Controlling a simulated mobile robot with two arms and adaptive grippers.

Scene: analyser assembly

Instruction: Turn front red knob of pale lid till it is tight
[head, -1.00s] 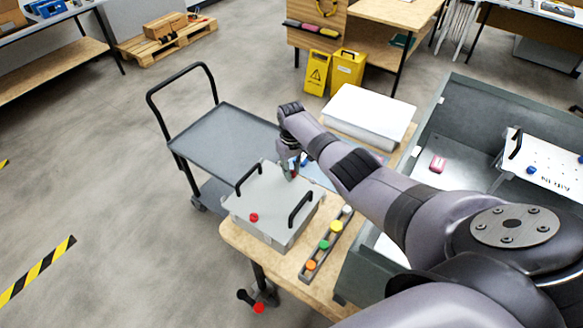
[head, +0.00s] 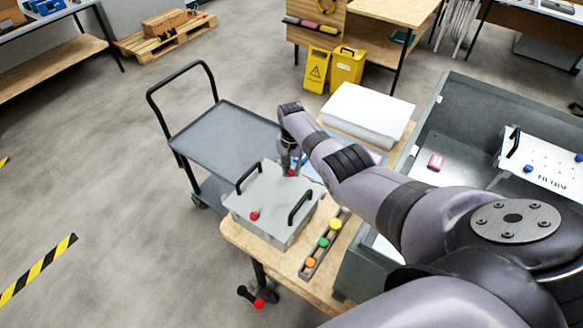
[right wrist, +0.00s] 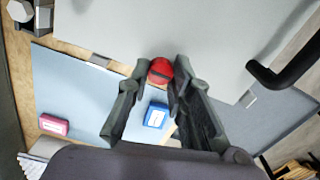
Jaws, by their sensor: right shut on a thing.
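The pale lid (head: 270,195) sits on a box on the wooden table, with two black handles. One red knob (head: 254,215) stands free on its near left part. Another red knob (head: 291,172) is at its far right edge, with my right gripper (head: 291,163) over it. In the right wrist view, this red knob (right wrist: 160,71) lies between the two fingertips of my right gripper (right wrist: 161,76), which is shut on it. The knob's lower part and its seating are hidden. My left gripper is not in view.
A strip with coloured buttons (head: 322,243) lies right of the box. A grey cart (head: 225,140) is beyond the lid. A black lid handle (right wrist: 290,65) is near the gripper.

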